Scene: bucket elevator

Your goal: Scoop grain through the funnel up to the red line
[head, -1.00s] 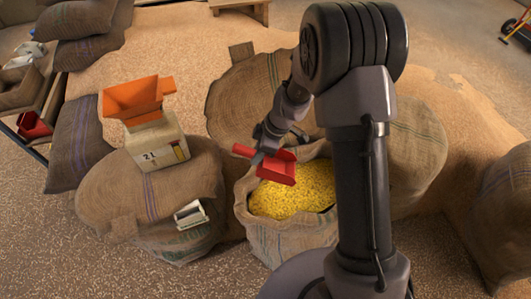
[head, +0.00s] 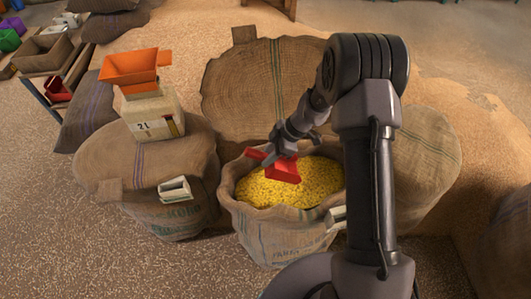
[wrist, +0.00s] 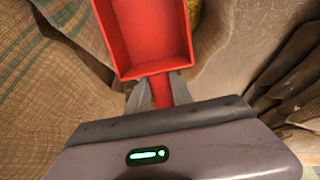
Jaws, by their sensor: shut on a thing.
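My gripper (head: 270,160) is shut on the handle of a red scoop (head: 284,170). In the head view the scoop is over the far left part of an open sack (head: 270,225) of yellow grain (head: 275,190); I cannot tell whether it touches the grain. In the wrist view the scoop (wrist: 147,35) looks empty between my fingers (wrist: 158,92). A pale box marked "2L" (head: 150,118) stands upright on a closed sack at the left, with an orange funnel (head: 132,68) on top. The red line is not distinguishable.
A closed sack (head: 135,165) bears the box. A small pale holder (head: 174,189) is on its front; another (head: 336,217) is at the grain sack's right. A large sack (head: 260,90) rises behind. A low shelf with bins (head: 45,55) is at far left.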

